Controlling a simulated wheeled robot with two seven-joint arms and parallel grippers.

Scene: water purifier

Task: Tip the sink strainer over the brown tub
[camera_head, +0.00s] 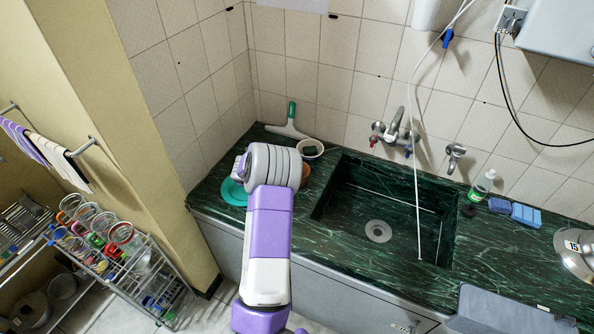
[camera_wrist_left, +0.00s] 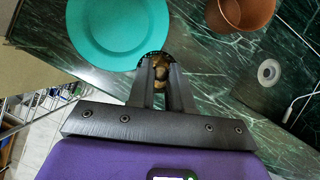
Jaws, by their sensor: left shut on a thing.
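My left gripper (camera_wrist_left: 160,80) is shut on the sink strainer (camera_wrist_left: 157,60), a small dark-rimmed cup with brownish stuff in it. The strainer is beside the teal plate's edge, left of the brown tub (camera_wrist_left: 240,14) in the left wrist view, with a gap between them. I cannot tell how far it is tilted. The tub is cut off by the top of that view. In the head view my arm hides the left gripper and strainer, and only a sliver of the tub (camera_head: 306,171) shows. My right gripper is not in view.
A teal plate (camera_wrist_left: 105,45) lies left of the strainer on the green marble counter. A sink (camera_head: 345,210) with an open drain (camera_head: 378,231) and a hanging white hose (camera_head: 415,165) is to the right.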

